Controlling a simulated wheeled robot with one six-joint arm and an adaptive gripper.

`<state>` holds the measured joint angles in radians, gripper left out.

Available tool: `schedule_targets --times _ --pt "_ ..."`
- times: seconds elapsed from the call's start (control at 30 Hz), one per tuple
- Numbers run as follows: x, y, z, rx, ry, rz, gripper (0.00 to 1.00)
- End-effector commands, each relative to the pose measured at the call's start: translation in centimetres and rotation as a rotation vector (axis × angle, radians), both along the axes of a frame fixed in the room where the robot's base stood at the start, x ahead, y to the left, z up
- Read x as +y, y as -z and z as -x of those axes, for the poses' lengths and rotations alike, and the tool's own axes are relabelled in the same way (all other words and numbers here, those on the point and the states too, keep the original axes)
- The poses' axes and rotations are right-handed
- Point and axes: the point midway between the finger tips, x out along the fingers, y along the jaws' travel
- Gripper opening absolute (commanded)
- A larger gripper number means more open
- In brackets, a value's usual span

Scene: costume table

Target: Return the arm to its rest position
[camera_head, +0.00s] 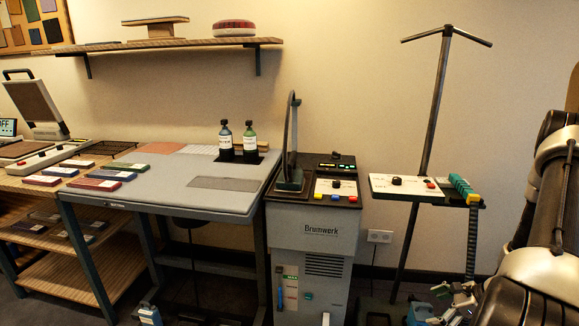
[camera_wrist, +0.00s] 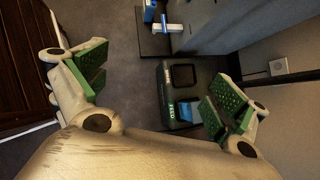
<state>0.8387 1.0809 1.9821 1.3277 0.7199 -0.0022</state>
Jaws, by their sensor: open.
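My gripper (camera_wrist: 158,88) is open in the wrist view, with its two green-padded fingers spread wide apart and nothing held between them. Below it, the wrist view shows the floor and a dark device with a green-lit display (camera_wrist: 168,108) and a blue part. My arm (camera_head: 540,210) stands along the right edge of the head view, bent downward. The gripper end is low in the bottom right corner of that view, small and partly cut off by the frame, right of the grey Brumwerk cabinet.
A grey-topped table (camera_head: 160,185) with two bottles (camera_head: 249,140) stands left. The Brumwerk cabinet (camera_head: 318,262) is beside it. A stand (camera_head: 430,120) carries a control panel (camera_head: 405,187) close to my arm. A wall shelf (camera_head: 180,44) and a wooden side table (camera_head: 20,182) are farther left.

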Motion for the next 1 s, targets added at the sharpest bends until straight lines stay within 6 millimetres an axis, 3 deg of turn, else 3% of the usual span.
schedule_targets --times 0.03,0.1,0.4,0.7,1.0 --pt "0.8 -3.3 0.1 -0.035 -0.120 0.020 0.97" --pt "2.0 -7.5 1.0 -0.074 -0.299 0.049 0.97" --pt "5.3 -22.5 6.6 -0.164 -0.988 0.228 0.97" --pt "6.3 -33.5 12.0 -0.191 -1.528 0.521 0.97" --pt "8.1 -41.6 14.8 -0.300 -1.823 0.927 0.97"
